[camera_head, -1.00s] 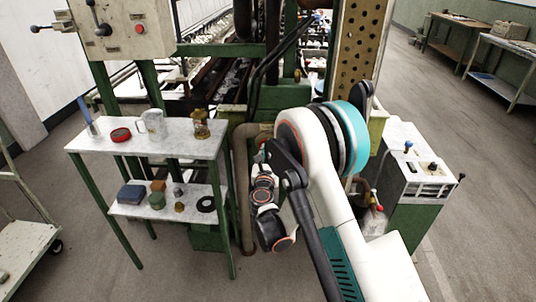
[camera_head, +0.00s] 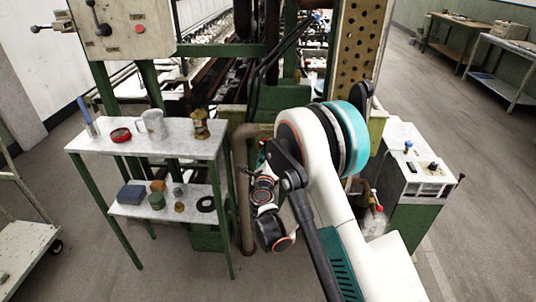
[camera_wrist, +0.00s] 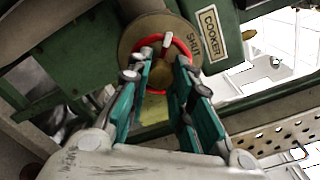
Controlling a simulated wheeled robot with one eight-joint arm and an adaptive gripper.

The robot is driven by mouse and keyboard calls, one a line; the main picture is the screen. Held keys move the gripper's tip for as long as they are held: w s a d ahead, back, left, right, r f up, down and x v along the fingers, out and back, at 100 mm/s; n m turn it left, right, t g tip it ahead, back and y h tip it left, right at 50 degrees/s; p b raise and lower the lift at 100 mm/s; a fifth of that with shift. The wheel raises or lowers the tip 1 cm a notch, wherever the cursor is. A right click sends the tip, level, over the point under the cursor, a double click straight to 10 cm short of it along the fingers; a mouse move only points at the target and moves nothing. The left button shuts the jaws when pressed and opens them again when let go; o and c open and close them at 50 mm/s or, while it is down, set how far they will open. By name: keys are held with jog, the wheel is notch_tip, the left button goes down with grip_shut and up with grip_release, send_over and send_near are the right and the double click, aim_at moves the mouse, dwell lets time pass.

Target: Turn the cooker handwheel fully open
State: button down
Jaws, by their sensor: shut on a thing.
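The cooker handwheel has a red rim (camera_wrist: 187,49) and a brass-coloured centre, and shows in the upper middle of the wrist view. It sits in front of a round plate (camera_wrist: 134,40) marked SHUT, beside a COOKER label (camera_wrist: 212,33). A pale mark stands at the wheel's top. My gripper (camera_wrist: 165,60) has its two teal-padded fingers at the wheel, one on each side of its middle, and is shut on it. The fingers hide parts of the rim. In the head view my arm covers the middle, and I cannot make out the handwheel there.
A small table (camera_head: 185,137) with a mug (camera_head: 153,124) and a brass object (camera_head: 201,124) stands left of my arm. A pipe (camera_head: 242,190) rises between them. A green-sided cabinet (camera_head: 410,220) stands at right. Open floor lies at far right.

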jog(key=c, duration=1.5)
grip_release()
jog(key=m, duration=1)
jog(key=shift+c, duration=0.4)
